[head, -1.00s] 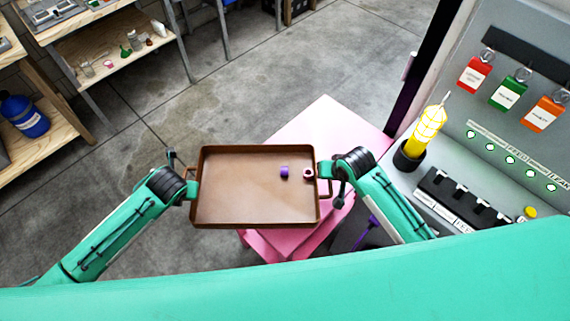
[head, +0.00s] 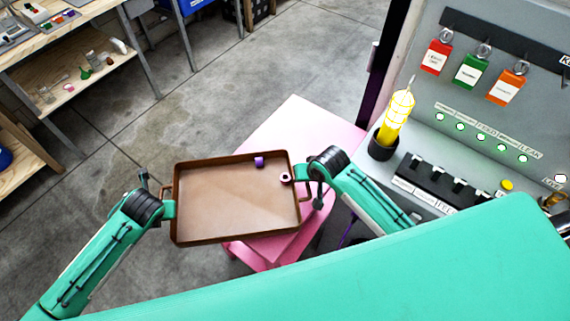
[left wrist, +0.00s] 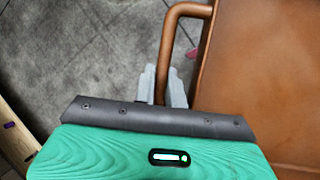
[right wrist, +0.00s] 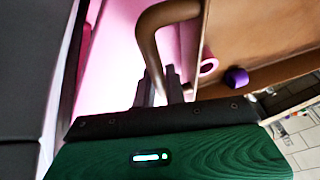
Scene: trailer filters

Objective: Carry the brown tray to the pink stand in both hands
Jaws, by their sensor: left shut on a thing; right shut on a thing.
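The brown tray (head: 235,200) hangs between my two grippers in the head view, its right part in front of the pink stand (head: 310,135). My left gripper (head: 170,207) is shut on the tray's left handle, which shows in the left wrist view (left wrist: 166,50). My right gripper (head: 300,174) is shut on the right handle, which shows in the right wrist view (right wrist: 150,45). The tray looks slightly tilted in the head view.
Wooden shelves (head: 75,95) with small items are at the upper left. The concrete floor between is clear.

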